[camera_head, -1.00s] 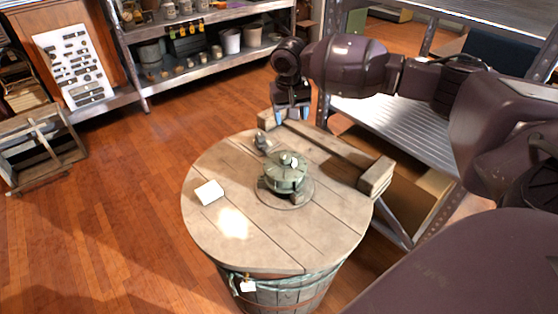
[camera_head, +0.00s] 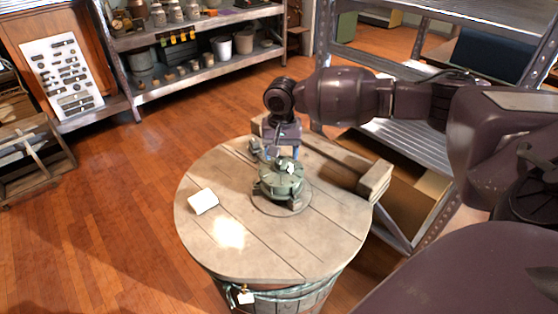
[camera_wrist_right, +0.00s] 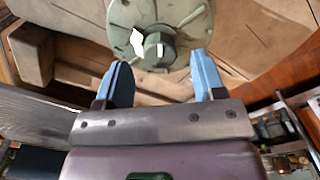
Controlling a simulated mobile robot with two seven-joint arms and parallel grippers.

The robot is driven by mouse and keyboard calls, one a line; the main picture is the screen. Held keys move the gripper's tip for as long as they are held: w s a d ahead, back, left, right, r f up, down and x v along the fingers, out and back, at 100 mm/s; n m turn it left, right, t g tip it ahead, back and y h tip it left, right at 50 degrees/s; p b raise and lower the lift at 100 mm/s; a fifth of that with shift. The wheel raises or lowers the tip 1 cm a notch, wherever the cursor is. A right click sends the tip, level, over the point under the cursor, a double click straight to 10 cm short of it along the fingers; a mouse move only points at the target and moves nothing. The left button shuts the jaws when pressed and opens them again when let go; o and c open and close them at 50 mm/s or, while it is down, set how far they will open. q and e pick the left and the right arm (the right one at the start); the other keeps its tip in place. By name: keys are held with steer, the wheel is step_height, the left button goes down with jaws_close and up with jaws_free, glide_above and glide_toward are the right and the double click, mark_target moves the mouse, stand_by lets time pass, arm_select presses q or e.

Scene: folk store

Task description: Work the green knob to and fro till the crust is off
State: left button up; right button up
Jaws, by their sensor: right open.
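The green knob (camera_head: 281,184) is a round, ribbed cap with a raised hub, sitting on a round base plate on the wooden barrel top (camera_head: 200,235). A small white patch shows near its hub in the head view, and white marks show on and beside the hub in the right wrist view, where the knob (camera_wrist_right: 187,12) is at the top centre. I cannot tell whether these are crust. My right gripper (camera_head: 283,153) is open and empty, pointing down just behind the knob. In the wrist view its blue fingertips (camera_wrist_right: 160,75) are apart, on the near side of the hub. My left gripper is out of view.
A white card (camera_head: 204,201) lies on the barrel top, left of the knob. A small dark fitting (camera_head: 254,147) stands behind it. A wooden block (camera_head: 375,180) sits at the right edge. Metal shelving (camera_head: 400,150) stands behind right. The barrel top's front is clear.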

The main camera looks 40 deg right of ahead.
mark_target(281, 163)
step_height(281, 163, down, 2)
steer(key=shift+f, duration=0.15)
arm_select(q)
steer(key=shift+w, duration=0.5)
arm_select(e)
steer(key=shift+f, duration=0.3)
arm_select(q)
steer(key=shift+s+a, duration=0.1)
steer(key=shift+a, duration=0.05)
